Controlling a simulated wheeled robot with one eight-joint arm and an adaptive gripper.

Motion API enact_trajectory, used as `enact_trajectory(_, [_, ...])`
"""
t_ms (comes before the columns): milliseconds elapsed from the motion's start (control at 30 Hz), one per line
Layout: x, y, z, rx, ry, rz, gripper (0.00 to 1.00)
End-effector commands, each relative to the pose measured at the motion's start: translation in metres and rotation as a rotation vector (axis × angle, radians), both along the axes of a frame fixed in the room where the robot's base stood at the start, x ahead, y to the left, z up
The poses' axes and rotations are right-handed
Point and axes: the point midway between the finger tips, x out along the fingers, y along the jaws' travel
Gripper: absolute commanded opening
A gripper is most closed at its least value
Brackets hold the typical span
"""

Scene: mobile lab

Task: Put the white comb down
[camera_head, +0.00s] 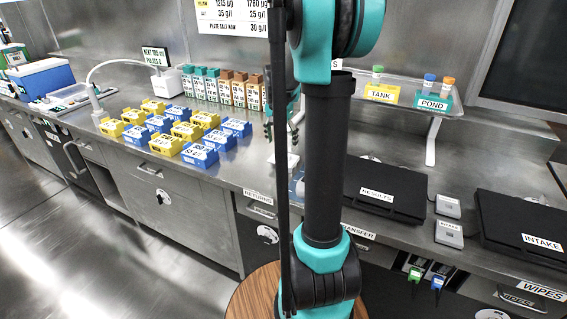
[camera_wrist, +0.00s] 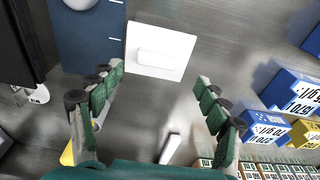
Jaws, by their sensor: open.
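My gripper (camera_wrist: 159,82) is open, with its two green-padded fingers spread wide and nothing between the pads. A white square plate with a raised white bar (camera_wrist: 160,57) lies on the counter beyond the fingertips, apart from them. A short white strip (camera_wrist: 170,148) shows between the fingers nearer the palm. I cannot tell for sure which of these white pieces is the comb. In the head view my gripper (camera_head: 280,132) is partly hidden behind my arm, above the counter, and a white plate (camera_head: 284,160) shows below it.
Blue tip boxes (camera_head: 199,155) and yellow boxes (camera_head: 166,145) stand in rows to the left. A dark blue panel (camera_wrist: 85,40) borders the white plate. A black RESULTS case (camera_head: 385,188) lies to the right.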

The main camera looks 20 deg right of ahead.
Motion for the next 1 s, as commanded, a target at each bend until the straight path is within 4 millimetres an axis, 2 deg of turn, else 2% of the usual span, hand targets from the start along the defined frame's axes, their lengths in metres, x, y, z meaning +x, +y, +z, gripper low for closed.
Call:
enact_trajectory(167, [0.000, -0.002, -0.013, 0.000, 0.000, 0.000, 0.76])
enact_trajectory(433, [0.000, -0.006, -0.048, 0.000, 0.000, 0.001, 0.76])
enact_trajectory(733, [0.000, -0.007, -0.054, 0.000, 0.000, 0.001, 0.76])
enact_trajectory(767, [0.000, -0.007, -0.054, 0.000, 0.000, 0.001, 0.75])
enact_trajectory(1000, [0.000, -0.007, -0.054, 0.000, 0.000, 0.001, 0.45])
